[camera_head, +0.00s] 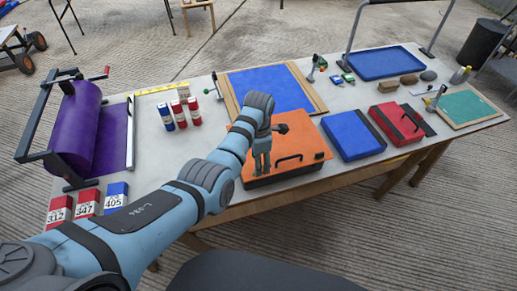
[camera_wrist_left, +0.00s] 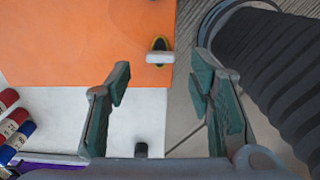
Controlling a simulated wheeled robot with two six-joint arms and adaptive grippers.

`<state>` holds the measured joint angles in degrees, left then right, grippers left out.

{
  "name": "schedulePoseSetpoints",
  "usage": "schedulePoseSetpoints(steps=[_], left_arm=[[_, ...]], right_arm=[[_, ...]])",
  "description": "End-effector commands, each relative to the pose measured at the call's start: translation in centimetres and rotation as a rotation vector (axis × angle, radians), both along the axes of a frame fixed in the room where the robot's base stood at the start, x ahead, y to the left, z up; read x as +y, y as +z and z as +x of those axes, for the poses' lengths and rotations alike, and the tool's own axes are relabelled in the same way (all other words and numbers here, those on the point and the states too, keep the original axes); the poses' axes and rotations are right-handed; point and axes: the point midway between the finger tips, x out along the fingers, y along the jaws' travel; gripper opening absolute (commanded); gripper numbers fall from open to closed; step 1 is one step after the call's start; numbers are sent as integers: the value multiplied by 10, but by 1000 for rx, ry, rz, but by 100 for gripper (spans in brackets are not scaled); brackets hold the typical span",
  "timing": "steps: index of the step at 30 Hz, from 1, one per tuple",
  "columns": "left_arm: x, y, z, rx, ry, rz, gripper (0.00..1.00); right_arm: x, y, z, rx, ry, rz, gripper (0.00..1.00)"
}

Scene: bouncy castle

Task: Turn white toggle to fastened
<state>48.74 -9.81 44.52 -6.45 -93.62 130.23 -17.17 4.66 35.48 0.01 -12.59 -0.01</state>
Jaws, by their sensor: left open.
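The orange case (camera_head: 307,141) lies on the table with a black handle on its top. The white toggle (camera_wrist_left: 160,57) shows in the left wrist view near the edge of the orange surface (camera_wrist_left: 80,45). It lies crosswise over a dark oval plate with a yellow rim. My left gripper (camera_head: 262,162) points down above the left part of the case. Its fingers are apart with nothing between them, and in the wrist view the toggle shows between and just beyond the fingertips. In the head view my arm and gripper hide the toggle. My right gripper is not in view.
A blue case (camera_head: 352,135) and a red case (camera_head: 397,122) lie right of the orange one. A blue panel (camera_head: 268,88) lies behind. Small red and blue cans (camera_head: 180,113) and a purple roll (camera_head: 77,125) stand left on the table (camera_head: 220,133).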

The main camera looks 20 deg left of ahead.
Motion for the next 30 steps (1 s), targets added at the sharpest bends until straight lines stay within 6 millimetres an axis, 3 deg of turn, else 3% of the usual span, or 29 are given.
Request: schedulePoseSetpoints(steps=[3,6,12,26,28,30], left_arm=[[0,36,1,-5,0,0,48],[0,59,1,-4,0,0,48],[0,78,0,1,0,1,48],[1,75,-1,0,-9,0,48],[7,60,-8,-9,-69,-4,48],[20,31,-25,-27,-215,-7,48]], right_arm=[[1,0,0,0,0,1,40],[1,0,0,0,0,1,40],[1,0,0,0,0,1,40],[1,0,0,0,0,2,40],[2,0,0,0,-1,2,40],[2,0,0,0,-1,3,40]])
